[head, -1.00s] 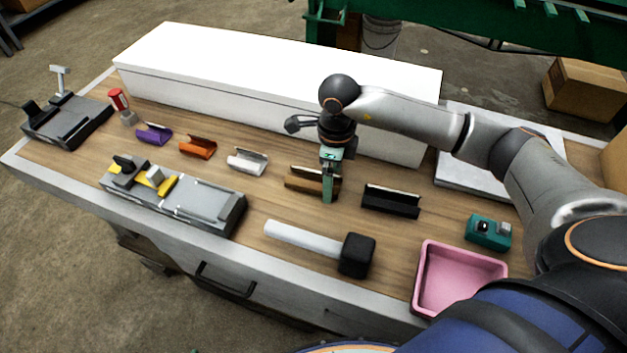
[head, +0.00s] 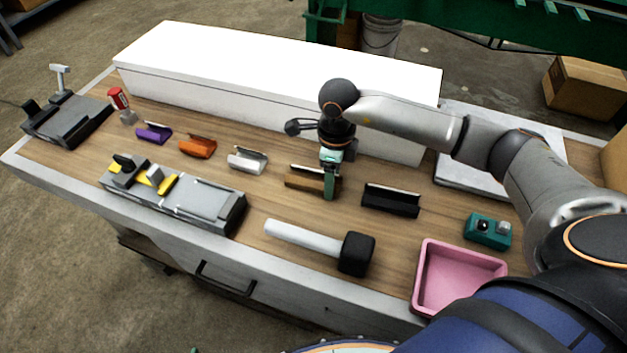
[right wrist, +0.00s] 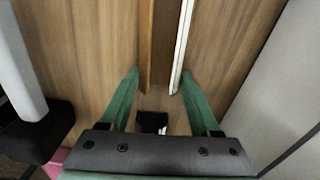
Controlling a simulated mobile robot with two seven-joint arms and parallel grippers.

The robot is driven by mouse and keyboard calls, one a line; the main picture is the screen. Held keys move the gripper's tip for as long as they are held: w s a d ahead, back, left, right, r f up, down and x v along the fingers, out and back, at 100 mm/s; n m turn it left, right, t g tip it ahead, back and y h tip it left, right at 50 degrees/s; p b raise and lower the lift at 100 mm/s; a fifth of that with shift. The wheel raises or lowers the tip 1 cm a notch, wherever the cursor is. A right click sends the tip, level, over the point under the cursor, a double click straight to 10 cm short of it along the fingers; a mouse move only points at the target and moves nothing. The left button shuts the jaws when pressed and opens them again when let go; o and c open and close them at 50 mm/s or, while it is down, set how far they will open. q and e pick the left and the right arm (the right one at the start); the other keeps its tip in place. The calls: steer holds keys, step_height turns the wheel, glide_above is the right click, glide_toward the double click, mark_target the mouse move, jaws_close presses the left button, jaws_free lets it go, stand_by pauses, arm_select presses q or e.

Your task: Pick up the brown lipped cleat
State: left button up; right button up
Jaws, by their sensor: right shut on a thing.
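The brown lipped cleat (head: 300,180) lies on the wooden bench top, between the white cleat and the black one. My right gripper (head: 329,190) reaches down over its right end, with its green fingers shut on it. In the right wrist view the cleat (right wrist: 163,45) runs lengthwise between the two fingertips (right wrist: 160,82), its pale lip edge on the right. The cleat appears to rest on the bench, and the fingers hide part of it. My left gripper is not in view.
A black cleat (head: 391,202) lies close to the right of the gripper; a white cleat (head: 247,160) lies to the left. A long white box (head: 270,85) stands behind. A mallet (head: 357,254) and pink tray (head: 460,279) are in front. Orange and purple cleats lie farther left.

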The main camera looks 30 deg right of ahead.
steer(key=shift+c, duration=1.3)
steer(key=shift+r, duration=0.1)
